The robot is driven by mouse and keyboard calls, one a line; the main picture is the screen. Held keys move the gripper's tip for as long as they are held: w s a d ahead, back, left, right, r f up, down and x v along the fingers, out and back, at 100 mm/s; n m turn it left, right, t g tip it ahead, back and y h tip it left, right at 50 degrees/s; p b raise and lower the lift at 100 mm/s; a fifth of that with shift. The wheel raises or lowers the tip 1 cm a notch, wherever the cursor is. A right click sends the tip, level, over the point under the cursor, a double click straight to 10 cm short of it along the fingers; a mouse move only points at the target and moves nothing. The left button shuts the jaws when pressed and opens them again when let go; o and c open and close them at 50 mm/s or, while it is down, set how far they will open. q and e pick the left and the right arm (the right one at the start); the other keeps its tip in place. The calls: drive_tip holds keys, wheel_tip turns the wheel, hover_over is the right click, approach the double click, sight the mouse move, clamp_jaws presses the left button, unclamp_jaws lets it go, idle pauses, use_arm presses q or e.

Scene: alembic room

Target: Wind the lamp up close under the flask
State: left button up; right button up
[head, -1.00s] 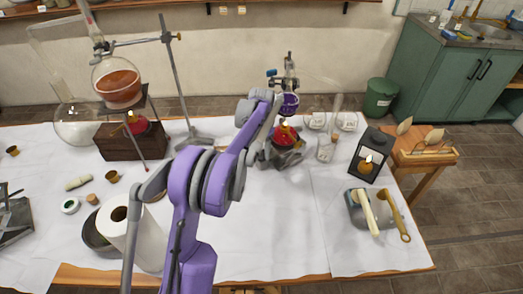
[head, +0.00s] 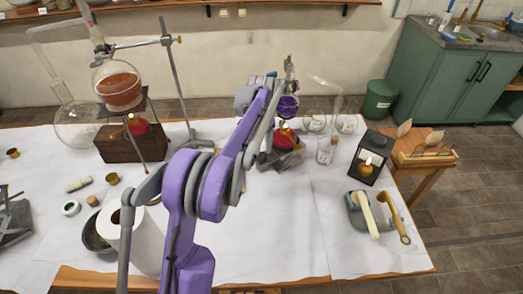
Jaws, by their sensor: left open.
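A red spirit lamp (head: 284,137) stands on a grey metal jack (head: 287,160) at the back middle of the table. A round flask with purple liquid (head: 288,107) hangs above it from a clamp, with a small gap between. My left arm rises from the front, and its forearm partly covers the left side of the jack. My left gripper (head: 277,84) is open, small and partly hidden at the arm's far end, near the clamp and flask; whether it touches anything is unclear. The jack's winding knob is not clearly visible. My right gripper is not in view.
Glassware (head: 325,150) and a black lantern (head: 371,160) stand right of the jack. A paper roll (head: 143,240) stands front left.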

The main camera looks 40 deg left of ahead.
sight(262, 155)
use_arm(q)
wheel_tip(262, 155, up, 6)
drive_tip(key=shift+f, duration=0.1)
idle(0.6)
drive_tip(key=s+d+r+t+p, duration=0.2)
drive_tip(key=s+d+t+p, duration=0.15)
drive_tip(key=s+d, duration=1.55)
drive_tip(key=s+d+f+t, duration=0.2)
drive_tip(key=s+d+f, duration=0.3)
drive_tip(key=s, duration=0.2)
drive_tip(key=shift+s+d+f, duration=0.2)
drive_tip(key=shift+s+d, duration=0.1)
